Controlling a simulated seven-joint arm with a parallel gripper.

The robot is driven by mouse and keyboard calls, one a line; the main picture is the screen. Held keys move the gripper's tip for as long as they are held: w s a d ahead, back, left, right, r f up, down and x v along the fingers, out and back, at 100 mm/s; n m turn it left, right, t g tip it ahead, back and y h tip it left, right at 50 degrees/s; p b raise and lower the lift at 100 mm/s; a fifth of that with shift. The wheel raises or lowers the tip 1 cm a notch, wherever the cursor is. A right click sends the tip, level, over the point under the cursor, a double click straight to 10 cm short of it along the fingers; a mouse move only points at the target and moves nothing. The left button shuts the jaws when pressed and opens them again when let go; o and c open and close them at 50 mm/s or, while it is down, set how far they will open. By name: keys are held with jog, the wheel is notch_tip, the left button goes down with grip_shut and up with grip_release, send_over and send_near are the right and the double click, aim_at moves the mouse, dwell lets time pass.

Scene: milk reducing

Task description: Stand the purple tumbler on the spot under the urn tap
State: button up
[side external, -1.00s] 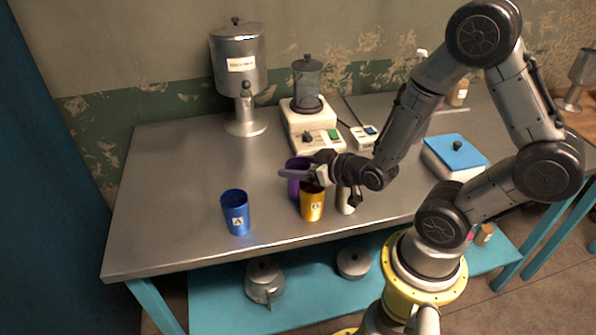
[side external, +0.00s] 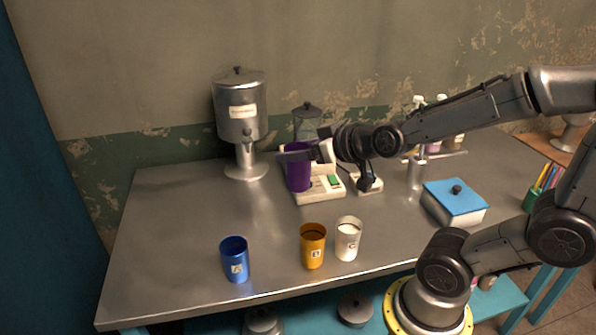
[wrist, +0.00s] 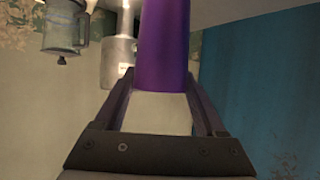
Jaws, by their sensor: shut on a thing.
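The purple tumbler (side external: 298,170) is held upright in my gripper (side external: 300,155), in front of the white blender base in the side view. In the wrist view the purple tumbler (wrist: 164,45) stands between the two fingers of my gripper (wrist: 163,100). The metal urn (side external: 241,110) stands at the back left on a stem and round foot (side external: 246,172). Its tap (side external: 246,150) is at the front of the stem, to the left of the tumbler. The urn also shows in the wrist view (wrist: 117,65). Whether the tumbler's base touches anything is hard to tell.
A blender (side external: 320,188) stands behind the tumbler, with a small scale-like device (side external: 366,183) beside it. A blue-lidded box (side external: 455,203) is at right. The table's left middle is clear.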

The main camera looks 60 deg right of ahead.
jog(key=shift+w+r, duration=0.1)
jog(key=shift+r, duration=0.45)
jog(key=shift+w+d, duration=0.25)
jog(key=shift+w, duration=0.05)
send_near(248, 152)
notch_tip(248, 152, up, 3)
jog(key=a, duration=0.2)
jog(key=w+d+f+n+y, duration=0.2)
jog(key=w+f, duration=0.4)
jog(key=f, duration=0.4)
jog(key=w+d+r+m+h, duration=0.2)
jog(key=w, duration=0.1)
jog(key=shift+d+r, duration=0.1)
jog(key=shift+f, duration=2.4)
jog(key=shift+f, duration=0.1)
